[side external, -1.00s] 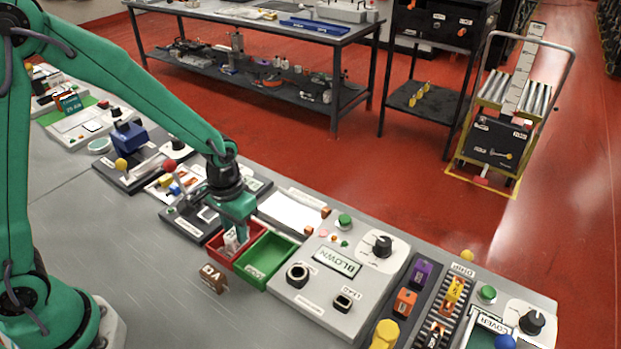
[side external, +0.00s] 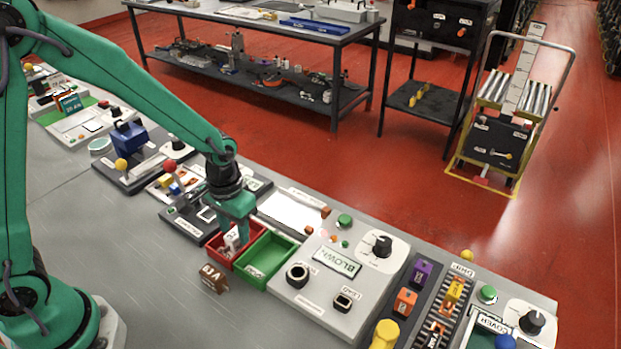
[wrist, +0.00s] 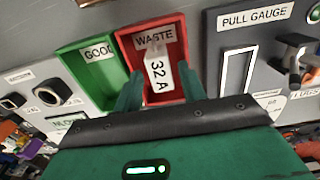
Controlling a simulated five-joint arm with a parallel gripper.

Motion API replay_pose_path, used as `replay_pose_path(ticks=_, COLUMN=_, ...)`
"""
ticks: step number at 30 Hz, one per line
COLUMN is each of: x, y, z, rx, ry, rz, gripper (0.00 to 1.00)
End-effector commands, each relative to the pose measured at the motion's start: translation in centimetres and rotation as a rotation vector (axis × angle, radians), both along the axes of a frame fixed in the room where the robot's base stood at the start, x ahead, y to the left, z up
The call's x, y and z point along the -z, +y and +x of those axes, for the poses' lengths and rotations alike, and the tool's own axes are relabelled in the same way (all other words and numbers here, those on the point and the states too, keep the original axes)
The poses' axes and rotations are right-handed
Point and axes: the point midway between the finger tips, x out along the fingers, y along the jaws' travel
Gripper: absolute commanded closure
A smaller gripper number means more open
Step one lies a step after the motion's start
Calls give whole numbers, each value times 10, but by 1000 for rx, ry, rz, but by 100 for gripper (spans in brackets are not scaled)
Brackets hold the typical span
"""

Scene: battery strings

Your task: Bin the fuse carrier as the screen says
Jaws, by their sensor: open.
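A white fuse carrier marked 32 A (wrist: 158,75) lies in the red bin labelled WASTE (wrist: 123,42). It also shows in the side view (side external: 231,241), inside the red bin (side external: 213,250). My gripper (wrist: 160,92) is open over the red bin, with a green finger on each side of the carrier. I cannot tell whether the fingers touch it. The green bin labelled GOOD (wrist: 73,52) is beside the red one and also shows in the side view (side external: 258,271). The screen (side external: 336,262) on the grey panel reads BLOWN.
A small brown labelled piece (side external: 213,279) stands on the table in front of the red bin. A panel labelled PULL GAUGE (wrist: 255,17) adjoins the red bin. Knobs, buttons and a rack of coloured blocks (side external: 455,290) are to the right. The front tabletop is largely clear.

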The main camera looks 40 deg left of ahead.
Motion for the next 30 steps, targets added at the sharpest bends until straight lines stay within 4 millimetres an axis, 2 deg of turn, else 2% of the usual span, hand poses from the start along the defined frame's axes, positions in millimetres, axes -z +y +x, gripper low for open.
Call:
replay_pose_path(ticks=16, x=-62, y=0, z=2, rx=0, ry=-9, rz=-2, gripper=50)
replay_pose_path(ticks=21, x=-70, y=0, z=2, rx=0, ry=-7, rz=-1, gripper=50)
replay_pose_path(ticks=30, x=-71, y=0, z=2, rx=0, ry=-6, rz=-1, gripper=50)
